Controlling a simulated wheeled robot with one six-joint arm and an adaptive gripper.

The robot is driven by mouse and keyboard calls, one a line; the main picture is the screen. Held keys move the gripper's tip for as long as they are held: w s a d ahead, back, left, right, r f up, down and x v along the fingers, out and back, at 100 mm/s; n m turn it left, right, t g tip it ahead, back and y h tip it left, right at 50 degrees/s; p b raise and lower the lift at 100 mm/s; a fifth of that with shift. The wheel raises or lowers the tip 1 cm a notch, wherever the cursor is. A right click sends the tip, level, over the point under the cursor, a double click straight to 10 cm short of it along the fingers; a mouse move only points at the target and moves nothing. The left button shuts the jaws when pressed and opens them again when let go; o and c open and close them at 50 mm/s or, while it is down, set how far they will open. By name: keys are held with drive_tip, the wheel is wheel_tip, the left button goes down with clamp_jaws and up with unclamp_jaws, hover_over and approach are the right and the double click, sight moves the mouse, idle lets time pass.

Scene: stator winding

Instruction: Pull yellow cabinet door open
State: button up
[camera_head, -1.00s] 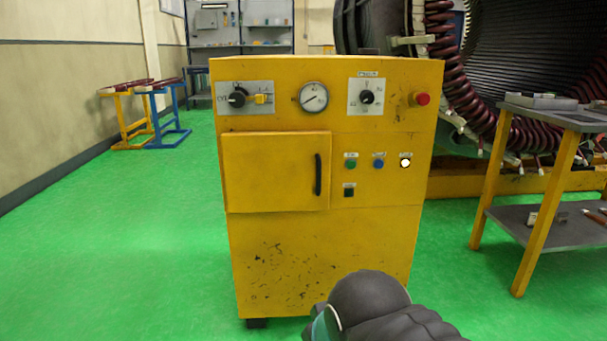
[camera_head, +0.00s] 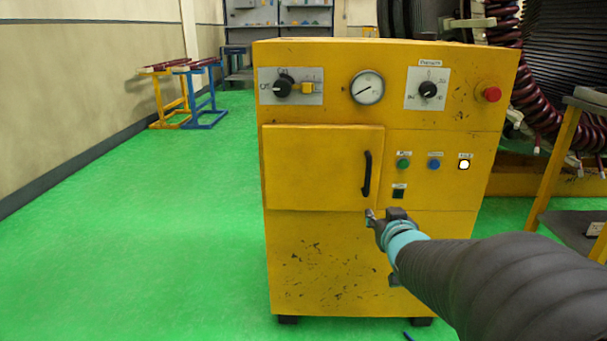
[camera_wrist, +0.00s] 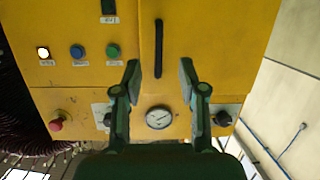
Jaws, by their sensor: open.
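The yellow cabinet (camera_head: 330,262) stands ahead of me with its square yellow door (camera_head: 315,170) shut. A black vertical handle (camera_head: 367,173) sits near the door's right edge. My gripper (camera_head: 369,216) is in front of the cabinet, just below the handle in the head view. In the wrist view my gripper (camera_wrist: 159,75) is open, its two fingers apart and nothing between them. The handle (camera_wrist: 158,48) shows beyond and between the fingertips, with the picture upside down. I see no contact with the handle.
A gauge (camera_head: 367,87), knobs and a red button (camera_head: 491,94) are on the upper panel. Several small buttons lie right of the door. A grey-topped table (camera_head: 590,97) stands at the right, near a large coil assembly. Green floor (camera_head: 150,230) at the left is clear.

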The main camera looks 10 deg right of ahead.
sight(369, 179)
drive_tip(key=w+d+t, duration=0.1)
drive_tip(key=w, duration=0.4)
drive_tip(key=w+d+t+y+p, duration=0.1)
drive_tip(key=w, duration=0.4)
drive_tip(key=w+d+r+t, duration=0.1)
drive_tip(key=w, duration=0.5)
drive_tip(key=shift+d+n+y+p, duration=0.3)
drive_tip(key=shift+d+n+y, duration=0.05)
drive_tip(key=shift+n+y, duration=0.05)
clamp_jaws()
